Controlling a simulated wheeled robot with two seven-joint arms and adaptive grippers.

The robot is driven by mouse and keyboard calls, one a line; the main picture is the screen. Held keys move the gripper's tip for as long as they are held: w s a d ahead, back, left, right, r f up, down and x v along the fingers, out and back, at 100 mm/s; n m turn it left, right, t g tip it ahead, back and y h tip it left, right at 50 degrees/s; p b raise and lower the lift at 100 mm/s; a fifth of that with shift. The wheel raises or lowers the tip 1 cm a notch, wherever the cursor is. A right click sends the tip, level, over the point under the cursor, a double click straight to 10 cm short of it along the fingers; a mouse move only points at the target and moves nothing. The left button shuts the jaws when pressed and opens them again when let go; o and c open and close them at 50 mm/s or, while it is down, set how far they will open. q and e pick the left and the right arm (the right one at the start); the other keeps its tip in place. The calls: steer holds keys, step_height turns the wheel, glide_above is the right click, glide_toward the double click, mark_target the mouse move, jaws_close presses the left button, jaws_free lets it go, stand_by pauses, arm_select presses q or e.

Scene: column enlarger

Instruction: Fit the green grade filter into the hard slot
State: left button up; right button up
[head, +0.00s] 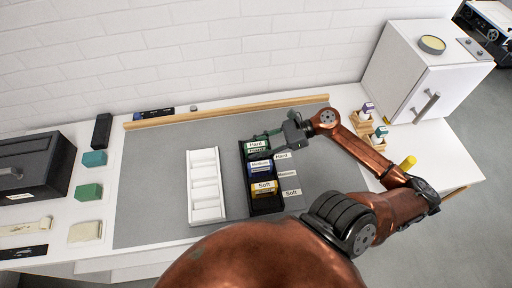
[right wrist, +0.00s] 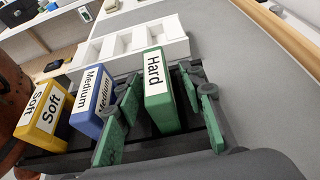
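The green filter (right wrist: 157,92), labelled Hard, stands upright in the hard end of the black rack (head: 266,208), beside the blue Medium filter (right wrist: 91,101) and the yellow Soft filter (right wrist: 42,115). The green filter also shows in the head view (head: 257,145). My right gripper (right wrist: 163,112) is open, with its green-padded fingers on either side of the green filter and visible gaps between. How deep the filter's lower edge sits is hard to tell. A Hard label (head: 282,155) lies on the mat beside that slot. My left gripper is not in view.
An empty white tray (head: 206,212) with several compartments stands left of the rack. The grey mat (head: 150,190) is clear further left. A wooden strip (head: 225,111) runs along the back. A white cabinet (head: 405,75) and small bottles in wooden holders (head: 365,125) stand at right.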

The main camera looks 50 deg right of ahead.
steer(key=shift+s+d, duration=0.1)
steer(key=shift+d, duration=0.05)
stand_by(0.5)
steer(key=p+v, duration=0.2)
steer(key=v, duration=0.5)
steer(key=shift+s+d+r, duration=0.15)
steer(key=shift+d+r, duration=0.05)
steer(key=shift+d, duration=0.05)
stand_by(1.1)
steer(key=v, duration=1.2)
steer(key=shift+r, duration=0.1)
